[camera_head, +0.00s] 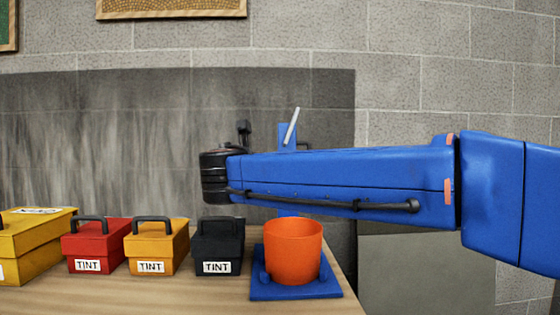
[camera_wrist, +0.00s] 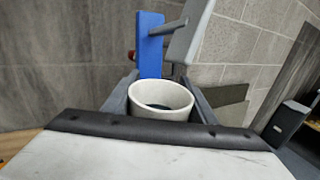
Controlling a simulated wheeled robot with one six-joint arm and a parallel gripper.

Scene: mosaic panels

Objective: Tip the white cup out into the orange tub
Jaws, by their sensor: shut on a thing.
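The white cup (camera_wrist: 161,90) is between the two grey fingers of my gripper (camera_wrist: 160,103) in the wrist view, and the gripper is shut on it. The cup's mouth shows, with something dark inside. The black front edge of my gripper hides its lower part. In the head view my blue arm hides both cup and gripper. The orange tub (camera_head: 292,252) stands upright on a blue base (camera_head: 297,291) at the table's right end, below my arm. Its mouth is barely visible from this angle.
A blue post (camera_head: 287,137) with a tilted light-grey bar (camera_head: 291,127) rises behind my arm; the post also shows in the wrist view (camera_wrist: 149,45). Left of the tub stand black (camera_head: 219,245), orange-yellow (camera_head: 157,248), red (camera_head: 96,246) and yellow (camera_head: 38,243) boxes. The wooden table (camera_head: 190,293) is bare in front.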

